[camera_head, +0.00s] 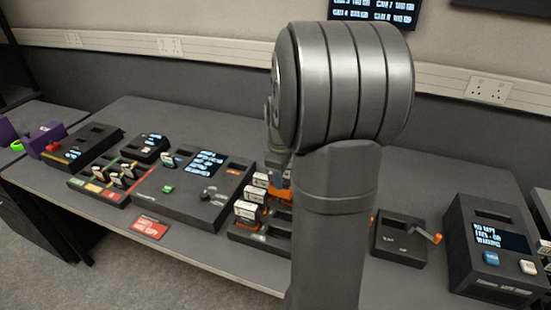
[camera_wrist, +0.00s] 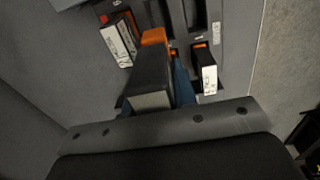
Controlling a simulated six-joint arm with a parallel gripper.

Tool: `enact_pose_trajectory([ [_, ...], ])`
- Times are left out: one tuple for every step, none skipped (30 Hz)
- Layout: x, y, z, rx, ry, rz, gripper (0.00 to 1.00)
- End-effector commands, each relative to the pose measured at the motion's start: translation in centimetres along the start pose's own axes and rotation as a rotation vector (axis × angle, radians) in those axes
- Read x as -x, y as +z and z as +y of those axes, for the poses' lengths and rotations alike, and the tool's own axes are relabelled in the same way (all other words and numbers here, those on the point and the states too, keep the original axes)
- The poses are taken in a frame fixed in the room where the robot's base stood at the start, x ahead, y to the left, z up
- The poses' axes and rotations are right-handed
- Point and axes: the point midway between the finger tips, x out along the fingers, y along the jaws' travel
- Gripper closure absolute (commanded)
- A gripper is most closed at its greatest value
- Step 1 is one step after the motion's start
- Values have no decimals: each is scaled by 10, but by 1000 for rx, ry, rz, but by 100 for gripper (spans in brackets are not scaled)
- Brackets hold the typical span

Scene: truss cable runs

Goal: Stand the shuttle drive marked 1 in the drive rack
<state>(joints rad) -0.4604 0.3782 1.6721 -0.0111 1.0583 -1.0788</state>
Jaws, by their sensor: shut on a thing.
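The drive rack (camera_head: 247,232) is a low dark tray on the bench, partly hidden behind my arm. White-fronted drives stand in it. In the wrist view the rack (camera_wrist: 228,40) shows bare slots, with one labelled drive (camera_wrist: 120,42) at left and another (camera_wrist: 208,78) at right. My gripper (camera_wrist: 166,78) is shut on a dark grey drive (camera_wrist: 150,82) with an orange end, over or at the rack between those two. I cannot tell how deep it sits. Its number is not readable. In the head view my gripper (camera_head: 278,168) is mostly hidden behind my arm.
Left of the rack are a console with a screen (camera_head: 178,199), a tray of coloured slots (camera_head: 85,187) and a red card (camera_head: 149,228). To the right are a box with an orange-handled lever (camera_head: 398,249) and a dark box with a display (camera_head: 490,278). The back bench is clear.

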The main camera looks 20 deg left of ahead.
Motion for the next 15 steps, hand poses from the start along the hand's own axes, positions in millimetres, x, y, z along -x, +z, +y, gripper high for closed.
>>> enact_pose_trajectory([
  [-1,6,-13,2,-2,0,100],
  [-3,8,-20,4,-5,-1,100],
  [-5,11,-28,7,-8,-1,100],
  [-7,13,-35,10,-11,-1,100],
  [-9,15,-41,13,-16,-2,100],
  [-11,17,-48,17,-20,-3,100],
  [-12,18,-53,20,-23,-3,100],
  [-13,18,-57,22,-25,-3,100],
  [-15,20,-61,24,-28,-4,100],
  [-16,20,-63,26,-30,-4,100],
  [-17,20,-65,26,-31,-4,100],
  [-19,21,-66,27,-33,-5,100],
  [-20,21,-67,27,-34,-5,100],
  [-22,21,-68,28,-35,-5,100],
  [-25,21,-68,28,-36,-6,100],
])
